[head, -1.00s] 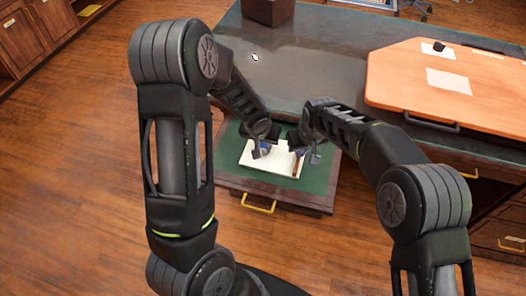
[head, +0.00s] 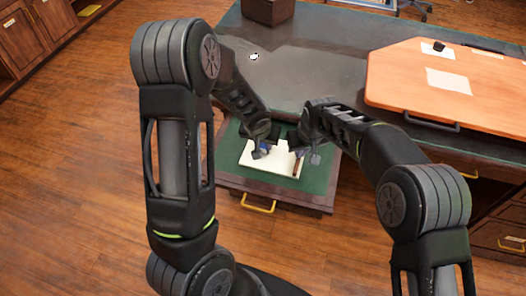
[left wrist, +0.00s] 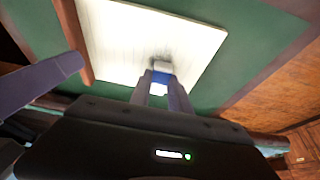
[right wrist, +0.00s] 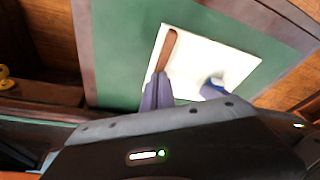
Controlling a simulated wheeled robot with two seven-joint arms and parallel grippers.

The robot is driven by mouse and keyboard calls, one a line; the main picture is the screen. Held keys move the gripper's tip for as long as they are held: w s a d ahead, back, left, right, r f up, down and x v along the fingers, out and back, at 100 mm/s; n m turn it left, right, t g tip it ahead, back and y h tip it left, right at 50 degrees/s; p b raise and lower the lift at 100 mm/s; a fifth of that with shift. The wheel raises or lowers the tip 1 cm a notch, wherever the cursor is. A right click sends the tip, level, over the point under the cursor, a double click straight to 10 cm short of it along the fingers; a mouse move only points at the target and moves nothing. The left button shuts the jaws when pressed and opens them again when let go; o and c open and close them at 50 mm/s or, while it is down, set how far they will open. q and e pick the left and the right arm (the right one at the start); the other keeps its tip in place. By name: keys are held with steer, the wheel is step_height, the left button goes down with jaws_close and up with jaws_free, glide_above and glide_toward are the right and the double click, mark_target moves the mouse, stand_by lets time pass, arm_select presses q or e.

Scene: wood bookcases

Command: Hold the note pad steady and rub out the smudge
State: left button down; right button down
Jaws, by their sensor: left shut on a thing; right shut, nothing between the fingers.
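The note pad (head: 256,165) is a pale sheet lying flat on a green surface; it also shows in the left wrist view (left wrist: 110,40). A brown strip (right wrist: 168,50) lies along one side of it. My left gripper (left wrist: 162,86) is shut on a blue-and-white eraser (left wrist: 162,76), its white end at the pad. A small grey patch, perhaps the smudge or a shadow, shows beside the eraser (right wrist: 215,86) in the right wrist view. My right gripper (right wrist: 158,80) is shut and empty, its tips at the pad by the brown strip; contact is unclear.
The green surface (head: 318,175) has a dark wooden front with a yellow handle (head: 258,205). The grey desk top (head: 310,60) behind holds a brown box (head: 268,10), a small white thing (head: 254,57) and an orange board (head: 420,85) with papers.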

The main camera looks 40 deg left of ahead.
mark_target(260, 161)
arm_select(q)
steer(key=shift+s+d+f, duration=0.1)
steer(key=shift+s+d, duration=0.1)
steer(key=shift+s, duration=0.4)
steer(key=shift+s+d+f, duration=0.1)
steer(key=shift+s+d, duration=0.1)
steer(key=shift+s, duration=0.4)
arm_select(e)
steer(key=shift+s+d+f, duration=0.15)
steer(key=shift+d+f, duration=0.05)
steer(key=shift+f, duration=0.25)
arm_select(q)
steer(key=shift+s, duration=0.1)
steer(key=shift+s+d+r, duration=0.1)
steer(key=shift+s+d, duration=0.2)
steer(key=shift+s, duration=0.5)
steer(key=shift+s+d, duration=0.25)
steer(key=shift+s, duration=0.55)
steer(key=shift+w+r, duration=0.1)
steer(key=shift+r, duration=2.75)
arm_select(e)
steer(key=shift+r, duration=0.15)
